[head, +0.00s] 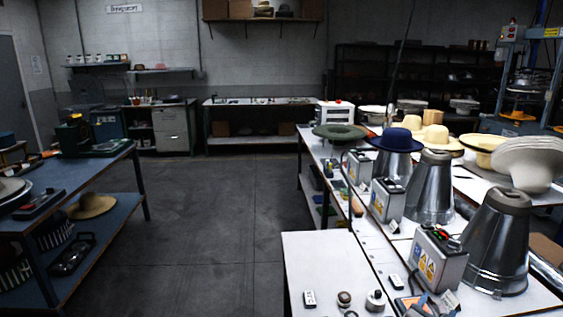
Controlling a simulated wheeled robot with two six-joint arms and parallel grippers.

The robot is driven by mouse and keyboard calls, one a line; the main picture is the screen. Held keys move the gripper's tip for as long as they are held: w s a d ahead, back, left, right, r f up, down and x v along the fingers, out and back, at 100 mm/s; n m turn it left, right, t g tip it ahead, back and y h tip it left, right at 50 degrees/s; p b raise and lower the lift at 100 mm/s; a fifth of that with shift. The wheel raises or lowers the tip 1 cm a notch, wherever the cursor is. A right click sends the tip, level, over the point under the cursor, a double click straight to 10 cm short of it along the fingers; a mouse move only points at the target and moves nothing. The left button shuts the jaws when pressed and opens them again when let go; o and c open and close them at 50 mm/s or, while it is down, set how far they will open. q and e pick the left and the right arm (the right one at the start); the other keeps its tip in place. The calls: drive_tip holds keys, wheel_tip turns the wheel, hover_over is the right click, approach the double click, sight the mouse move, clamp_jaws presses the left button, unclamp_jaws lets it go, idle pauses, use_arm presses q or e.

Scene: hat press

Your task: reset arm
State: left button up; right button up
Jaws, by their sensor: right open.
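My right gripper (436,304) shows only in part at the bottom edge of the head view, right of centre. Its fingers are apart, with nothing visible between them. It is over the near part of the white bench (318,258), in front of the nearest grey control box (438,259). The rest of my right arm is out of the frame. My left gripper is not in view.
Metal cone presses (499,243) stand along the right bench, one with a blue hat (395,139) on top. A green hat (340,132) lies farther back. A blue table (80,185) stands at left. The middle floor (215,215) is clear.

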drive_tip(key=s+a+f+m+g+y, duration=0.1)
drive_tip(key=s+f+m+g+y, duration=0.2)
drive_tip(key=s+f+m, duration=0.4)
drive_tip(key=s+a+f+m+g+y, duration=0.25)
drive_tip(key=s+f+m, duration=0.35)
drive_tip(key=s, duration=0.4)
drive_tip(key=s+a+f+m+g+y, duration=0.1)
drive_tip(key=s+a+m+g+y, duration=0.15)
drive_tip(key=s+m, duration=0.45)
drive_tip(key=s+a+f+m+g+y, duration=0.1)
drive_tip(key=s+a+m+y, duration=0.2)
drive_tip(key=s, duration=0.5)
wheel_tip(320, 180, down, 31)
drive_tip(key=d+m+g, duration=0.2)
drive_tip(key=d, duration=0.1)
drive_tip(key=s+f, duration=1.8)
drive_tip(key=shift+s+d+f+g+h, duration=0.25)
drive_tip(key=shift+d+g+h, duration=0.05)
drive_tip(key=shift+d, duration=0.05)
